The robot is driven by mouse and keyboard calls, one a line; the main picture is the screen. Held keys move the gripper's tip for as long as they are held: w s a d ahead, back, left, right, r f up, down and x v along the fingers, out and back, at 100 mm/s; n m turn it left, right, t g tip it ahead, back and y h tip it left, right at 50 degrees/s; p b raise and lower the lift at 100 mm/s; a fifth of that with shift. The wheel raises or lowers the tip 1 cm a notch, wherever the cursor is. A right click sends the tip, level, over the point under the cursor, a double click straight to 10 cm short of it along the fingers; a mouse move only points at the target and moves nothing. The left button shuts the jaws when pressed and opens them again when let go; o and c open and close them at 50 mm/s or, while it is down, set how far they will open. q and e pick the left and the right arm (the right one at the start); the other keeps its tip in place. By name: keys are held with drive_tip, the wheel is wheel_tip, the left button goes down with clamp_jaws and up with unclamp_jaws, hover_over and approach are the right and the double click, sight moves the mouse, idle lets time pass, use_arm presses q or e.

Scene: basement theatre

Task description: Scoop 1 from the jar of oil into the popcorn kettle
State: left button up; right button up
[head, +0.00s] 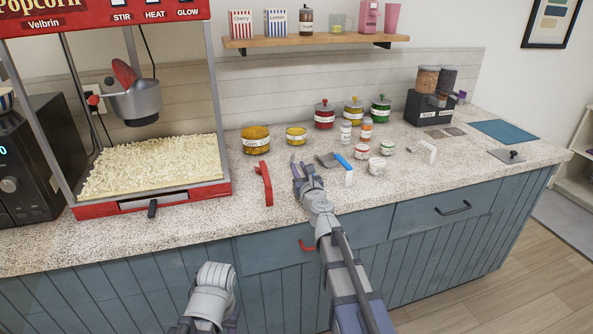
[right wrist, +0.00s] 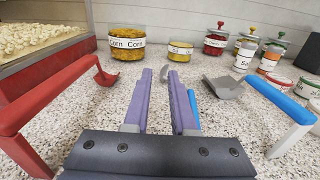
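A small yellow jar (head: 296,136), which looks like the oil jar, stands on the counter; its label is hard to read. In the right wrist view the yellow jar (right wrist: 180,51) is beyond the fingertips. The popcorn kettle (head: 136,102) hangs in the red machine at left. My right gripper (head: 299,172) is low over the counter, short of the jar. Its purple fingers (right wrist: 162,95) are apart. Only part of my left arm shows, low in the head view.
A red-handled scoop (head: 265,184) lies left of my right gripper and a blue-handled scoop (head: 336,162) right of it. A corn jar (head: 256,139) stands left of the yellow jar. Several lidded jars and shakers stand behind and to the right. The front counter edge is clear.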

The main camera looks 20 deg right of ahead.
drive_tip(key=o, duration=0.5)
drive_tip(key=shift+s, duration=0.1)
